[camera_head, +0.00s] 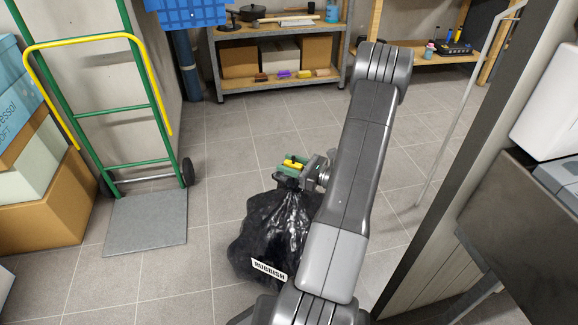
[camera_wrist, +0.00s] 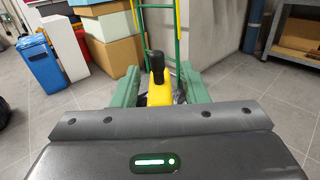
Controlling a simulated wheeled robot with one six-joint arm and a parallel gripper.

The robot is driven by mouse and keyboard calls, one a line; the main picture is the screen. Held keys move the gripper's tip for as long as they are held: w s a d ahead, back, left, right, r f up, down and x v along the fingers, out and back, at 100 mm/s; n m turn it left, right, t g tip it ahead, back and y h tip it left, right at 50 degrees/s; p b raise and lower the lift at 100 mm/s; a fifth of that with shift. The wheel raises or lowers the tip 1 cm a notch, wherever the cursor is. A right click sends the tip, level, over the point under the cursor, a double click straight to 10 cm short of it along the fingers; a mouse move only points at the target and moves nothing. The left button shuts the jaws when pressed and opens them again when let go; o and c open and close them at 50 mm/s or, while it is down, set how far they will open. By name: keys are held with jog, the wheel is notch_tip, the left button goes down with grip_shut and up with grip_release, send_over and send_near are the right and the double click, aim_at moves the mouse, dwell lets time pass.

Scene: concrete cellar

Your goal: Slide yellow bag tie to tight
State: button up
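The black rubbish bag (camera_head: 270,240) stands on the tiled floor in the head view, with a white RUBBISH label low on its front. The yellow bag tie (camera_head: 293,164) is at its gathered neck. My gripper (camera_head: 290,168) is at the neck, its green fingers on either side of the tie. In the wrist view the yellow tie (camera_wrist: 159,92) lies between the fingers, with a dark upright piece (camera_wrist: 158,66) at its far end. A narrow gap seems to show beside the right finger; firm contact on both sides cannot be made out. My arm hides part of the bag.
A green hand truck (camera_head: 120,110) with yellow handles stands at the left beside stacked boxes (camera_head: 45,200). A metal shelf (camera_head: 280,90) stands at the back. A dark cabinet (camera_head: 525,210) is at the right.

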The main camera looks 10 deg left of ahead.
jog(key=shift+a, duration=0.15)
jog(key=shift+c, duration=0.2)
grip_shut()
jog(key=shift+f+b, duration=0.8)
jog(key=shift+f, duration=0.9)
jog(key=shift+w+r, duration=0.1)
jog(key=shift+o, duration=0.2)
grip_release()
